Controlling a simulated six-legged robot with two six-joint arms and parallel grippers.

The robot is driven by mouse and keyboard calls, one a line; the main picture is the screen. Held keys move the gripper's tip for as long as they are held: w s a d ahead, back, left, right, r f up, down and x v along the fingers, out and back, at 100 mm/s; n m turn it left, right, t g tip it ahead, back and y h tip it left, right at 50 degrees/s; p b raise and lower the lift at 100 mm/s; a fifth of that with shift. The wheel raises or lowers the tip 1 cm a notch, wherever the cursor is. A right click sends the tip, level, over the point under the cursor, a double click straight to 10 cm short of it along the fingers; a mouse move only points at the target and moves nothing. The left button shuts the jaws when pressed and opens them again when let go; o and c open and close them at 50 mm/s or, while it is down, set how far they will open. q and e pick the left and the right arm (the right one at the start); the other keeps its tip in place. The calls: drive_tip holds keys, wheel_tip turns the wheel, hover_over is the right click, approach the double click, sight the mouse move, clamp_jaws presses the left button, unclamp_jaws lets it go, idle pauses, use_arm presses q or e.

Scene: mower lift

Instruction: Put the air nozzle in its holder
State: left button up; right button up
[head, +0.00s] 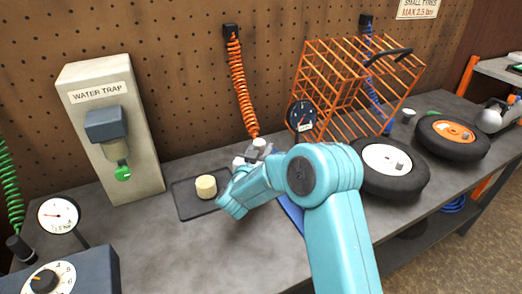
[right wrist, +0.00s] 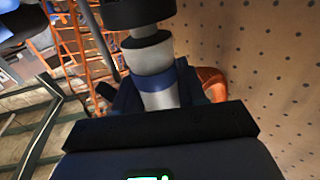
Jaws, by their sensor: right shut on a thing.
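The air nozzle, grey-white with a blue band (right wrist: 158,78), is between the dark jaws of my right gripper (right wrist: 165,70) in the right wrist view. In the head view my right gripper (head: 248,163) is over the bench, at the lower end of the orange coiled hose (head: 238,75); the nozzle there is small and mostly hidden by my teal arm. The gripper is shut on it. I cannot tell for certain which fitting is the nozzle's holder. My left gripper is not in view.
A dark tray (head: 185,204) with a cream cylinder (head: 206,187) lies left of the gripper. The water trap box (head: 140,150) stands further left. An orange wire cage (head: 345,85), a gauge (head: 302,116) and two wheels (head: 400,185) (head: 435,147) stand right.

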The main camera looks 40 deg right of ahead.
drive_tip(key=shift+f+b, duration=0.55)
drive_tip(key=shift+f, duration=0.1)
drive_tip(key=o, duration=0.9)
drive_tip(key=shift+o, duration=0.2)
drive_tip(key=b+v, duration=0.1)
drive_tip(key=v, duration=1)
drive_tip(key=shift+b, duration=0.3)
drive_tip(key=shift+s, duration=0.1)
